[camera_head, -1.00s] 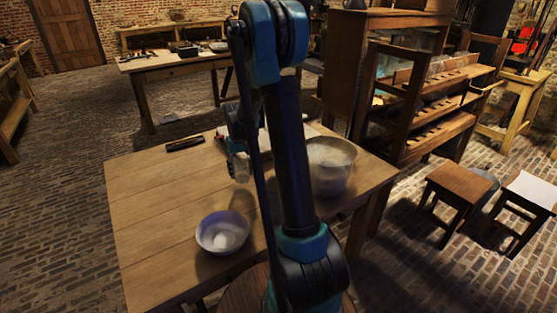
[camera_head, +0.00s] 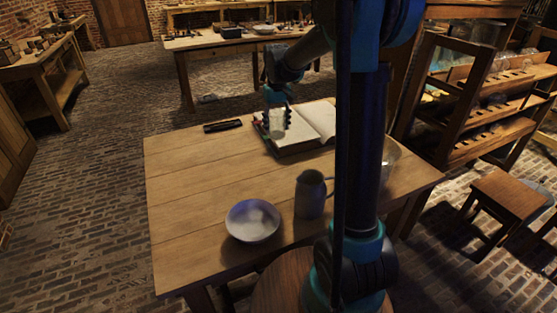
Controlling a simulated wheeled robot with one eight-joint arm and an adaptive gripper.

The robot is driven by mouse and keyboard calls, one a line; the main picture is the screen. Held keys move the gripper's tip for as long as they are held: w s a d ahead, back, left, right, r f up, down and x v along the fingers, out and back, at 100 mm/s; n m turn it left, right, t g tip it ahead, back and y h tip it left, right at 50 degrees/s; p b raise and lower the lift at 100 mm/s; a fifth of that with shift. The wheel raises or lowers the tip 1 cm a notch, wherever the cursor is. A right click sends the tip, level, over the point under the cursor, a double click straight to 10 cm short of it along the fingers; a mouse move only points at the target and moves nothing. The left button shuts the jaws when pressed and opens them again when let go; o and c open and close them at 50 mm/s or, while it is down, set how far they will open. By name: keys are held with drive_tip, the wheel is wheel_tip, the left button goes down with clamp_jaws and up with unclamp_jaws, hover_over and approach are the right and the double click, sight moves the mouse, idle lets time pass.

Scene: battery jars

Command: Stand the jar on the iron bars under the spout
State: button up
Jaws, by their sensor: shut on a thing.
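A small pale, glassy jar (camera_head: 278,123) is in my gripper (camera_head: 279,112), seen in the head view over the far part of the wooden table. It looks roughly upright, in front of the open book. My gripper is shut on the jar. Its fingers are small and dark here, so the exact hold is hard to see. I cannot tell how high the jar is above the table. I do not see a spout or iron bars in this view.
The table (camera_head: 195,190) bears an open book (camera_head: 310,124), a dark flat case (camera_head: 222,126), a white bowl (camera_head: 252,220) and a grey jug (camera_head: 310,195). A large pale vessel (camera_head: 391,156) is partly hidden by my arm. The table's left part is clear. A stool (camera_head: 506,195) stands at right.

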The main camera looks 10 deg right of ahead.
wheel_tip(320, 180, down, 17)
drive_tip(key=shift+r, duration=0.2)
idle(0.4)
drive_tip(key=o, duration=1.2)
drive_tip(key=shift+f, duration=0.1)
drive_tip(key=shift+o, duration=0.2)
